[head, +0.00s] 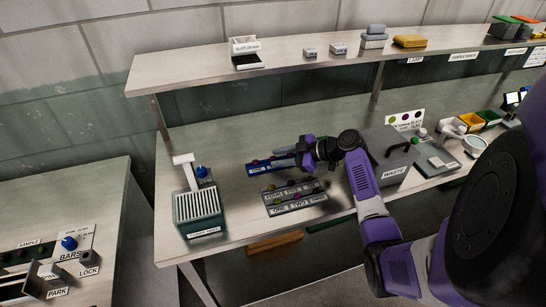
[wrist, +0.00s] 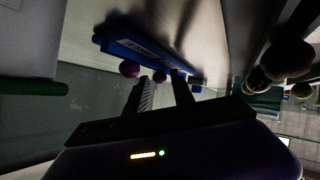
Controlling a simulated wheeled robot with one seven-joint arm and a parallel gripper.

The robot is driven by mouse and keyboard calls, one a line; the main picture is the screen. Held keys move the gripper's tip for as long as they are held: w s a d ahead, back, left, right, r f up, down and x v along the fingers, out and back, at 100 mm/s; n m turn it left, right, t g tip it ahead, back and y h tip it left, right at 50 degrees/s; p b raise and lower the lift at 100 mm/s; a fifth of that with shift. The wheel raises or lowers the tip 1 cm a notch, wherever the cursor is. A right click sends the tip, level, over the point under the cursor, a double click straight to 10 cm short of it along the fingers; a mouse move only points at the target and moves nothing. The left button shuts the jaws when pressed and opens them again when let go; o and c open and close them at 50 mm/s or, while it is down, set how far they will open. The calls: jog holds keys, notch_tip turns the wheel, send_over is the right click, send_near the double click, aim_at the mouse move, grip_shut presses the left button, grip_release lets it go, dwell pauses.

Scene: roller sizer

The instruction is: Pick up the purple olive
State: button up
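A blue rack (head: 258,169) stands on the bench in the head view, left of my gripper (head: 300,156). The blue rack also shows in the wrist view (wrist: 140,45), with two round purple olives along it. One purple olive (wrist: 129,68) is left of my fingers. The other purple olive (wrist: 159,76) appears in the gap near the fingertips. My gripper also shows in the wrist view (wrist: 161,84), with its two fingers apart. I see nothing held between them. Contact with the olive cannot be told. My gripper hides the right end of the rack in the head view.
A dark labelled rack (head: 295,198) with several olives stands in front of my gripper. A grey waste box (head: 397,172) is to the right, and a slatted green box (head: 199,213) to the left. A shelf (head: 290,72) runs above the back.

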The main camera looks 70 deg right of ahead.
jog(key=c, duration=0.5)
jog(key=shift+r, duration=0.1)
